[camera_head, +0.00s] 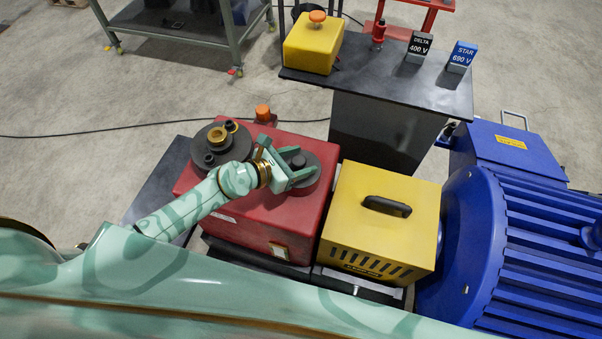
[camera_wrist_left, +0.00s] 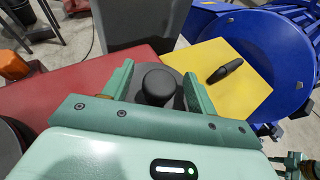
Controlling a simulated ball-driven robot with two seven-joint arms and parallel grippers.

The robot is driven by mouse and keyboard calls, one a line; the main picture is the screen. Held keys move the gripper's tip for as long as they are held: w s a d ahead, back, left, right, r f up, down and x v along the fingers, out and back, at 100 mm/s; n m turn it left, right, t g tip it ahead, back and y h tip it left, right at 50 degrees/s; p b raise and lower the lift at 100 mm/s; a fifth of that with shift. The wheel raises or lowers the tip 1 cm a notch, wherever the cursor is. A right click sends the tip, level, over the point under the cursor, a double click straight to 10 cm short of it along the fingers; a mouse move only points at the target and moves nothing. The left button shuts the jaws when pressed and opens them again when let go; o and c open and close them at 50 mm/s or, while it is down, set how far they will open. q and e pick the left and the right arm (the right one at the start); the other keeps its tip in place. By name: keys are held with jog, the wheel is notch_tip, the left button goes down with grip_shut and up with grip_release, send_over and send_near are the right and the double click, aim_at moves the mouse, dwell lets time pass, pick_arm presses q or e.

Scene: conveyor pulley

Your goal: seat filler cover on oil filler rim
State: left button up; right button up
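The filler cover looks to be the dark round disc (camera_head: 312,186) with a black knob on top, on the right part of the red gear housing (camera_head: 262,226). My left gripper (camera_head: 292,168) is over it, its two fingers apart on either side of the knob. In the left wrist view the black knob (camera_wrist_left: 157,84) stands between the open fingers (camera_wrist_left: 160,90), with gaps on both sides. A dark round flange (camera_head: 214,160) with a brass ring sits on the housing's left part. I cannot tell which part is the oil filler rim.
A yellow slotted box (camera_head: 350,220) with a black handle stands right of the housing, then a large blue motor (camera_head: 530,240). An orange-topped part (camera_head: 263,112) stands at the housing's back edge. Behind is a dark table (camera_head: 390,80) with a yellow button box (camera_head: 312,48).

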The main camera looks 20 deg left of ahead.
pick_arm(q)
jog(key=v, duration=1.6)
jog(key=shift+s, duration=0.2)
